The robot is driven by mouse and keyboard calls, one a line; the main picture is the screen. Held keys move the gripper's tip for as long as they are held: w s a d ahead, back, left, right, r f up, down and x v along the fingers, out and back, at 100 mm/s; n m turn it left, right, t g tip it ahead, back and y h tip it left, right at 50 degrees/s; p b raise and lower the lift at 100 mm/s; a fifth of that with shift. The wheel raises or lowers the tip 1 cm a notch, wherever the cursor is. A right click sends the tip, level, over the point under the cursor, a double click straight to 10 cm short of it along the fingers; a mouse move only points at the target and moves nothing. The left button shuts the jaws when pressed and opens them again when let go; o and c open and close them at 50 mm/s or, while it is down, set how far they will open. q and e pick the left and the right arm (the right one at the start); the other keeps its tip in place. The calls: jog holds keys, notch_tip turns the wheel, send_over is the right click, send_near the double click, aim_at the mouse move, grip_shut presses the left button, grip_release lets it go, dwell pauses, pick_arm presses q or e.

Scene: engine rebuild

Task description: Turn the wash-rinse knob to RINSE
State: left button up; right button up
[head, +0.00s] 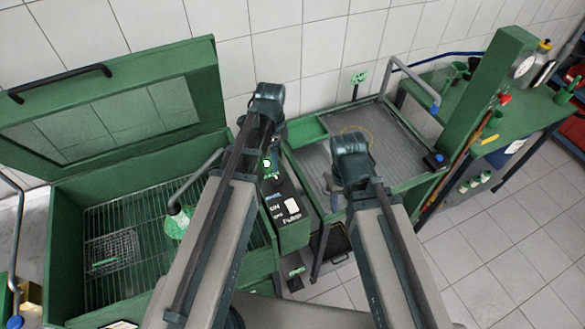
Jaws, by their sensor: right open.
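The control panel (291,208) is a dark green box between the open wash cabinet and the right-hand tray, with white lettering and a white patch on its top. A small lit green and white mark (268,163) shows at its far end. I cannot clearly make out the wash-rinse knob or its setting; my left arm covers part of the panel. My right gripper (331,190) is open and empty over the left part of the tray, right of the panel and apart from it. My left arm reaches over the panel's far end; its fingers are hidden behind the arm.
The green wash cabinet (62,215) stands at left, lid raised, with a wire rack and basket (110,250) inside. The grey-floored tray (400,140) has a bent pipe and a yellow ring (356,130). A green press post (480,90) and bench stand at right. Tiled floor is open at lower right.

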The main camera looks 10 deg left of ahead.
aim_at(277, 180)
pick_arm(q)
jog(key=shift+w+r+m, duration=0.15)
jog(key=shift+w+m, duration=0.15)
jog(key=shift+w, duration=0.1)
notch_tip(277, 180, down, 14)
jog(key=b, duration=1.4)
jog(key=shift+r, duration=0.1)
grip_shut()
